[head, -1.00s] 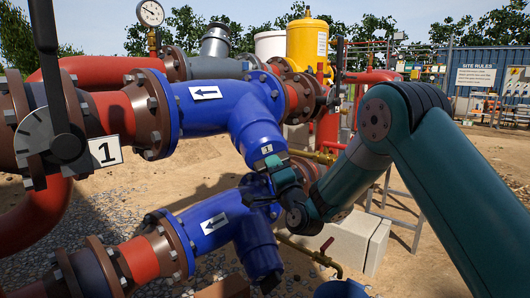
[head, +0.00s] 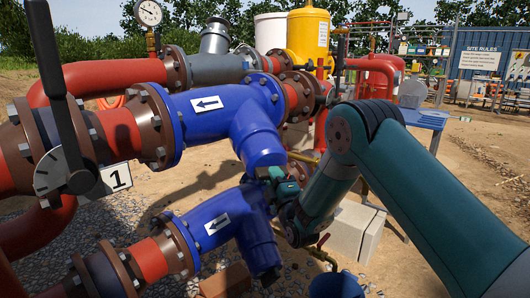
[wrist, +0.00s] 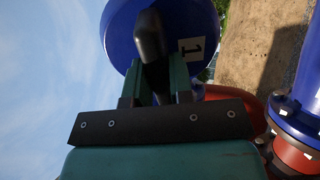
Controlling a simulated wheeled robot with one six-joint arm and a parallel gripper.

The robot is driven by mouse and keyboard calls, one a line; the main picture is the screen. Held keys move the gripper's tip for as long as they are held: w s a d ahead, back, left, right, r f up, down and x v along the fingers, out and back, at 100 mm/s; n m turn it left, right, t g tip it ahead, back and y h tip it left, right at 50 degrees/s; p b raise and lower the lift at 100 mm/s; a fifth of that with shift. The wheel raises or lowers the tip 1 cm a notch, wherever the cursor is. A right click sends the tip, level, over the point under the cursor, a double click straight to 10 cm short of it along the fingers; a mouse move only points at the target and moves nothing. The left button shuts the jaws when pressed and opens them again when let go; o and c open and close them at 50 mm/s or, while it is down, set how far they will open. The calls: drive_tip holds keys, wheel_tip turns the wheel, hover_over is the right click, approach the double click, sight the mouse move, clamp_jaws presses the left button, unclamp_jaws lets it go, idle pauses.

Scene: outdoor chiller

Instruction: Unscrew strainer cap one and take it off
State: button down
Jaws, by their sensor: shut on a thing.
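The upper blue strainer (head: 235,115) has a white arrow label and a leg slanting down to the right. Its round blue cap (wrist: 125,15), with a white label "1", fills the top of the wrist view. My gripper (head: 272,176) is at the lower end of that leg. In the wrist view my gripper (wrist: 152,85) is shut on the black grip bar (wrist: 151,38) of the cap. The cap sits at the leg's end; I cannot tell if any gap separates them. The gripper hides part of the cap in the head view.
A black-handled valve (head: 65,140) with a "1" plate stands at left. A blue bucket (head: 337,285) and pale blocks (head: 355,228) are below right. Open sandy ground lies beyond at right.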

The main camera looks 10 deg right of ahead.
drive_tip(key=n, duration=0.4)
drive_tip(key=c, duration=0.8)
unclamp_jaws()
drive_tip(key=shift+c, duration=0.2)
